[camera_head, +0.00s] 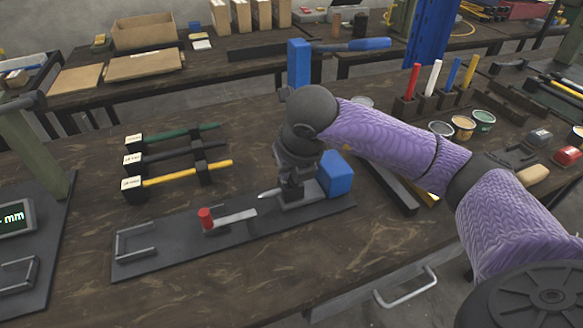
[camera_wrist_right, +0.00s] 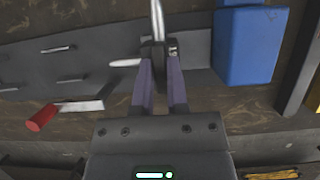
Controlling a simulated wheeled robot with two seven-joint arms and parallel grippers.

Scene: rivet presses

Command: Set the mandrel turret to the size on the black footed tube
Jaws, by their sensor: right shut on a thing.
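My right gripper (camera_head: 291,192) is lowered over the blue-headed press and is shut on the mandrel turret, which it mostly hides. In the right wrist view the fingers (camera_wrist_right: 160,82) close around its hub. One pale metal mandrel (camera_wrist_right: 157,20) points away from the gripper and another mandrel (camera_wrist_right: 125,63) points left; that one also shows in the head view (camera_head: 268,194). The black footed tube (camera_head: 167,154) lies between a green tube (camera_head: 185,133) and a yellow tube (camera_head: 190,174). Their white end labels are too small to read. My left gripper is not in view.
The press base plate (camera_head: 170,253) carries a red-handled lever (camera_head: 207,218) and wire brackets. A blue block (camera_head: 336,174) is close right of the gripper. A display (camera_head: 14,218) reading "mm" stands at left. Cups (camera_head: 463,127) and colored rods stand at right.

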